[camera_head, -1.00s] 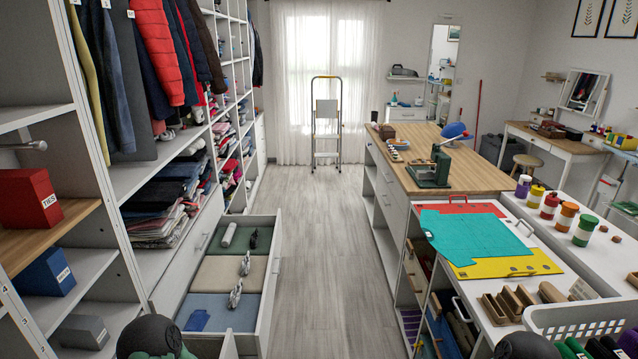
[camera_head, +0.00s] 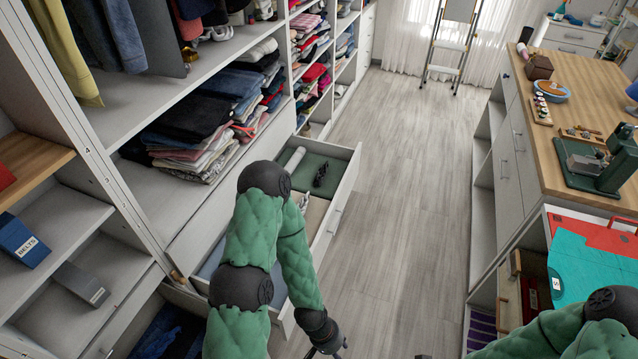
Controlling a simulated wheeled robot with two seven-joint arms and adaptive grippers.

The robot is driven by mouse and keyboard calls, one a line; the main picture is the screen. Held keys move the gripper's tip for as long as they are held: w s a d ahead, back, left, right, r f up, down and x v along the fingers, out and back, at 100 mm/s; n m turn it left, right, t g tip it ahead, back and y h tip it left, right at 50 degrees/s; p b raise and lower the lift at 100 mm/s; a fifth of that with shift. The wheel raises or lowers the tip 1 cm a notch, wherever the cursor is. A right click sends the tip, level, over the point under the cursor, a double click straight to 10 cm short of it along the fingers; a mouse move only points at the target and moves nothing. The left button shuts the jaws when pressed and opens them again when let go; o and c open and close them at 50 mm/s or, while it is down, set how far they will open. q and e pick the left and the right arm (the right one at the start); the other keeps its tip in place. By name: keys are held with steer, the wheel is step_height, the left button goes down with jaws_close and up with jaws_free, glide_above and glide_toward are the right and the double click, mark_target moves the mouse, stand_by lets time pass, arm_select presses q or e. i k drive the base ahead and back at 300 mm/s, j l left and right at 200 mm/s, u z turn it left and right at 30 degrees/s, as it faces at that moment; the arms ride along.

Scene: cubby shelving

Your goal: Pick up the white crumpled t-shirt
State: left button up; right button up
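I cannot pick out a white crumpled t-shirt for certain. A pale folded cloth (camera_head: 258,50) lies on top of the clothes on the left shelf. A white roll (camera_head: 293,159) lies in the open drawer (camera_head: 345,187). My green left arm reaches across this drawer and hides much of its near part. My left gripper (camera_head: 328,347) is cut by the bottom edge, low beside the drawer's front corner, and its fingers are too small to read. My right arm comes in at the bottom right; its gripper is not clearly visible.
A lower drawer with dark blue clothes (camera_head: 165,335) is open at bottom left. Folded clothes (camera_head: 205,125) fill the left shelf. The wood-topped counter (camera_head: 570,100) stands right. The grey floor (camera_head: 405,160) between is clear, with a stepladder (camera_head: 453,40) at the far end.

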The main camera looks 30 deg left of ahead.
mark_target(302, 203)
steer(key=i, duration=2)
steer(key=i+u, duration=0.35)
steer(key=i+l+u, duration=0.2)
steer(key=u, duration=0.2)
steer(key=i+l+u, duration=0.35)
steer(key=i+j+u, duration=0.1)
steer(key=u, duration=3.05)
